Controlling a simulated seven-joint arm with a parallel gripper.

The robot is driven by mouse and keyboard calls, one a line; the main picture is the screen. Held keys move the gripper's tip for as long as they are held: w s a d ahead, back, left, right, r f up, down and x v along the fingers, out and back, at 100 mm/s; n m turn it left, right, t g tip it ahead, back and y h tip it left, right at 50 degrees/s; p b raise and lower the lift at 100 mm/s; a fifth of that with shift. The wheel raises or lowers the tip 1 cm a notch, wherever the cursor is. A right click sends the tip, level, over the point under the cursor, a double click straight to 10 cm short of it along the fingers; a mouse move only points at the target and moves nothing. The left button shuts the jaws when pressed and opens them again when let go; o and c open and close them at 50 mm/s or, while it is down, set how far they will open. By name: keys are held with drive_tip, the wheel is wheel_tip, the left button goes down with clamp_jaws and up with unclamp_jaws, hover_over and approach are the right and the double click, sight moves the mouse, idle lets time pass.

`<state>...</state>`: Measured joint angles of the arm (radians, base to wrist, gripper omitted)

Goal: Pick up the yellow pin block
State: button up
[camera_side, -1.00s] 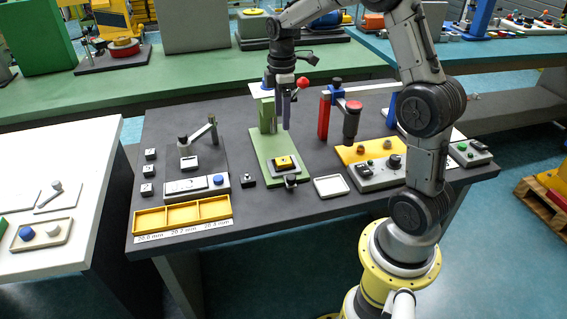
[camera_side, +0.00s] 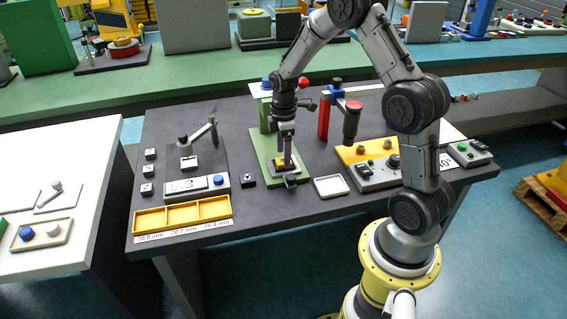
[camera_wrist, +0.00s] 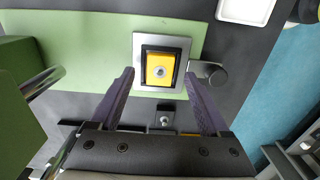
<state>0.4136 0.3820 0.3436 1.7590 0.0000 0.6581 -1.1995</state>
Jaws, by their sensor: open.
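I cannot tell the exact height of the fingertips above the block.
The silver plate stands on a green base (camera_side: 261,150). A green column (camera_wrist: 20,100) rises close by. A white tray (camera_side: 331,186) and a yellow three-part tray (camera_side: 182,213) lie on the dark table.

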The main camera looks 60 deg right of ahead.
drive_tip(key=shift+f, duration=0.3)
drive_tip(key=shift+c, duration=0.3)
clamp_jaws()
drive_tip(key=shift+r, duration=0.1)
